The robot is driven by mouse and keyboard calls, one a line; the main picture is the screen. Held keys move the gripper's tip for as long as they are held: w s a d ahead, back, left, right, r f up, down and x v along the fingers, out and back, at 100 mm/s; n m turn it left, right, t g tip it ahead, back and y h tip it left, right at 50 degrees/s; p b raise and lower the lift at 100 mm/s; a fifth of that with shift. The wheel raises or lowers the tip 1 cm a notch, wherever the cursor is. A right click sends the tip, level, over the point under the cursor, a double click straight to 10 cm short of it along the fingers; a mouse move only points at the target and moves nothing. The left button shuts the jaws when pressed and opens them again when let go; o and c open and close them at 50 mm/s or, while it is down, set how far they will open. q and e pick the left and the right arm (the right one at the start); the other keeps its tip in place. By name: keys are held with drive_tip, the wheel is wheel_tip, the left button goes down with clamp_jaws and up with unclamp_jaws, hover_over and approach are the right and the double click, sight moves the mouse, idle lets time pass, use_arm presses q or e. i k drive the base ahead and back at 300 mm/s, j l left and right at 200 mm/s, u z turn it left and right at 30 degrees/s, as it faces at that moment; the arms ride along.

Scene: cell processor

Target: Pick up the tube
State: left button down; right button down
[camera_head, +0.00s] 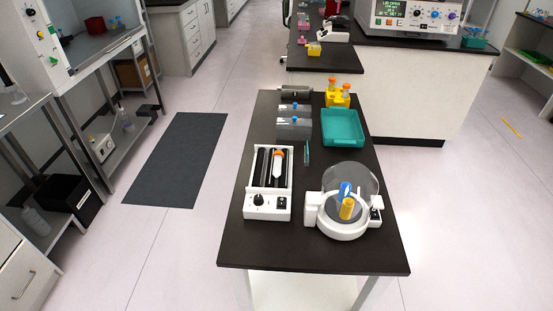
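A white tube with an orange cap (278,165) lies on the dark rollers of a white roller device (266,206) on the black table (300,258). Its cap end points away from me. Two more orange-capped tubes (346,86) stand in a yellow rack (337,99) at the table's far end. I cannot tell which tube the task means. Neither of my grippers shows in the head view.
A round white device (343,231) with a clear lid, holding blue and yellow pieces, stands right of the roller. A teal tray (341,128) and grey blocks (294,130) lie behind. The table's front strip is clear. A dark floor mat (178,160) lies left.

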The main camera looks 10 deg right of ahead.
sight(278, 160)
drive_tip(key=j+z, duration=0.1)
drive_tip(key=z, duration=0.35)
drive_tip(key=i+j+z, duration=0.15)
drive_tip(key=j, duration=0.25)
drive_tip(key=i+j+z, duration=0.2)
drive_tip(key=j, duration=0.2)
drive_tip(key=i+j+z, duration=0.15)
drive_tip(key=j, duration=0.25)
drive_tip(key=j+z, duration=0.2)
drive_tip(key=j, duration=0.2)
